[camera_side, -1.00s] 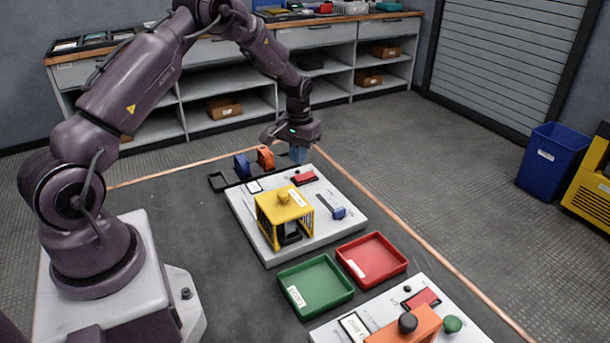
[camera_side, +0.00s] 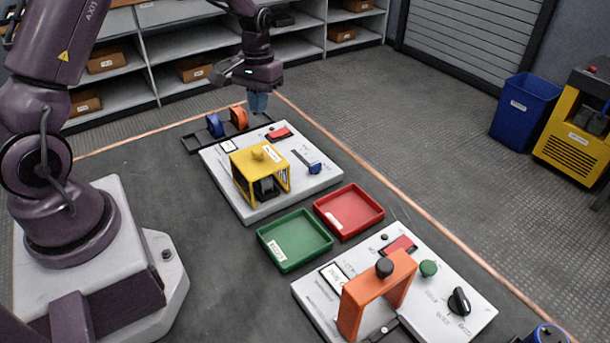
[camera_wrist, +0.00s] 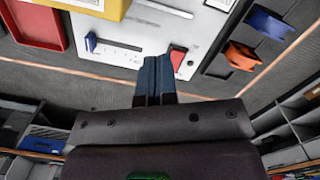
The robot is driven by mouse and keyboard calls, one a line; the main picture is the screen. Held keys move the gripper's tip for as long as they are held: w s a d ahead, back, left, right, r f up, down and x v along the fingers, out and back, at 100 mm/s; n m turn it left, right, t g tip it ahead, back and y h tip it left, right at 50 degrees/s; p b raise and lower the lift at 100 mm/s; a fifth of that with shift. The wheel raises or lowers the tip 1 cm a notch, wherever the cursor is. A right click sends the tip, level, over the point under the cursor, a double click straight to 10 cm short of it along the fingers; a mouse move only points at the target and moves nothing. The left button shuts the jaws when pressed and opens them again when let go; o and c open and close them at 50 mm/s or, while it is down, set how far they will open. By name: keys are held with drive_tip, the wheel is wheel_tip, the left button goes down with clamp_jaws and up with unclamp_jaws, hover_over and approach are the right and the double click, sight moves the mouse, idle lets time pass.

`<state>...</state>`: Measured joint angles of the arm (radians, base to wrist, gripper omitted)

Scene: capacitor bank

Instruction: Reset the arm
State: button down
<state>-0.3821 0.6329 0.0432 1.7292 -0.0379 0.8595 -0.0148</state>
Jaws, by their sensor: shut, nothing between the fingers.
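My gripper (camera_side: 258,103) is in the air above the far end of the work table, near the far edge of the white panel with the yellow cage. Its blue fingers are together and empty; they also show in the wrist view (camera_wrist: 156,80). The white panel (camera_side: 232,200) carries the yellow cage (camera_side: 258,168), a red switch (camera_side: 279,133) and a blue-handled slider (camera_side: 314,168). The red switch shows just right of the fingers in the wrist view (camera_wrist: 178,58). The fingers appear apart from the panel.
A dark rack (camera_side: 192,144) holds a blue and an orange item left of my gripper. A green tray (camera_side: 295,240) and a red tray (camera_side: 349,211) lie nearer. A second panel (camera_side: 470,310) has an orange arch (camera_side: 365,290). A blue bin (camera_side: 525,105) stands right on the floor.

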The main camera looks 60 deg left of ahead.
drive_tip(key=s+d+r+m+t, duration=0.5)
drive_tip(key=s+d+r+t, duration=0.1)
drive_tip(key=s+d+r, duration=1)
drive_tip(key=d+v, duration=0.1)
drive_tip(key=v, duration=0.3)
drive_tip(key=shift+s+r, duration=0.2)
drive_tip(key=shift+s, duration=0.15)
drive_tip(key=shift+a, duration=0.1)
drive_tip(key=n+g, duration=0.5)
drive_tip(key=n, duration=0.1)
hover_over(272, 135)
wheel_tip(272, 135, down, 22)
drive_tip(key=shift+f, duration=3.4)
